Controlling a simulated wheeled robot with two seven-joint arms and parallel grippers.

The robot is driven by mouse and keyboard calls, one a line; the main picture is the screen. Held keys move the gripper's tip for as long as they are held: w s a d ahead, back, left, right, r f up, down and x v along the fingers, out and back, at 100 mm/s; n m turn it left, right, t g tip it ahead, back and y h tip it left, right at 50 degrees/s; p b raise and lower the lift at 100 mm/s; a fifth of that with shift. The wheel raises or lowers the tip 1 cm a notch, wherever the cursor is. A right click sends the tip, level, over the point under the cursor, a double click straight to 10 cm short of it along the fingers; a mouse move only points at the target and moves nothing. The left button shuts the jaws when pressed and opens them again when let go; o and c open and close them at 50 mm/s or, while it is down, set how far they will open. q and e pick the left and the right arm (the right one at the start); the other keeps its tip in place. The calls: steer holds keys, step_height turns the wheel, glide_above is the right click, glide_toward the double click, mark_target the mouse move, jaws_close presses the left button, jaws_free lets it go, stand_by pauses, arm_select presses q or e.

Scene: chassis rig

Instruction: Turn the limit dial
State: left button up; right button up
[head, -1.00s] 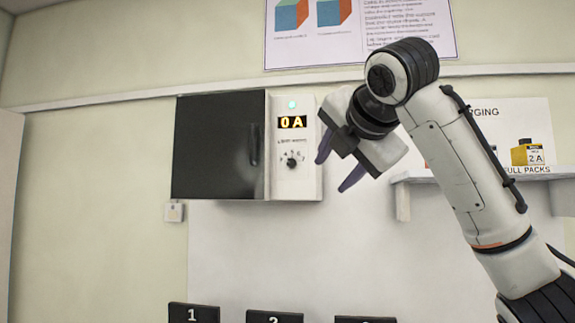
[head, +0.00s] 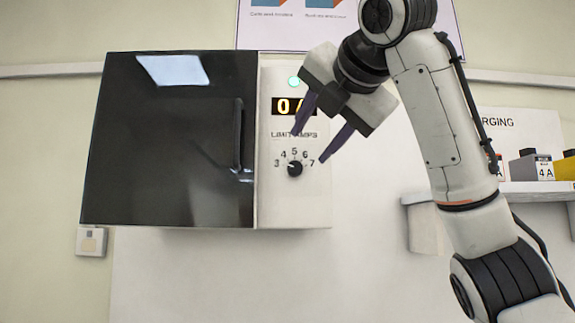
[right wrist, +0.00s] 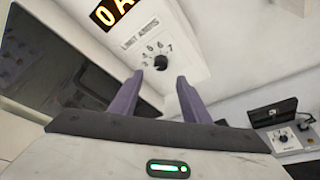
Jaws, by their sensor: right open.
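The limit dial (head: 294,169) is a small black knob on the white panel (head: 290,210) of a wall-mounted unit. Numbers 3 to 7 arc above it under the words "LIMIT AMPS". It also shows in the right wrist view (right wrist: 162,58), just beyond the fingertips. My right gripper (head: 309,147) is open, its two purple fingers pointing down toward the dial. In the head view the fingertips are above and to the right of the dial. In the right wrist view the fingers (right wrist: 158,85) are apart with nothing between them. My left gripper is out of view.
The unit has a glossy black door (head: 170,150) with a vertical handle (head: 238,135). A lit display (head: 287,106) is partly covered by my gripper; the right wrist view shows "0 A". A shelf with packs (head: 530,168) is at right.

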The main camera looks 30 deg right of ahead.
mark_target(296, 167)
steer(key=p+x, duration=0.1)
steer(key=x, duration=0.7)
steer(key=shift+d, duration=0.1)
steer(key=shift+w+f, duration=0.2)
steer(key=shift+w, duration=0.25)
steer(key=c, duration=0.9)
steer(key=shift+c, duration=0.7)
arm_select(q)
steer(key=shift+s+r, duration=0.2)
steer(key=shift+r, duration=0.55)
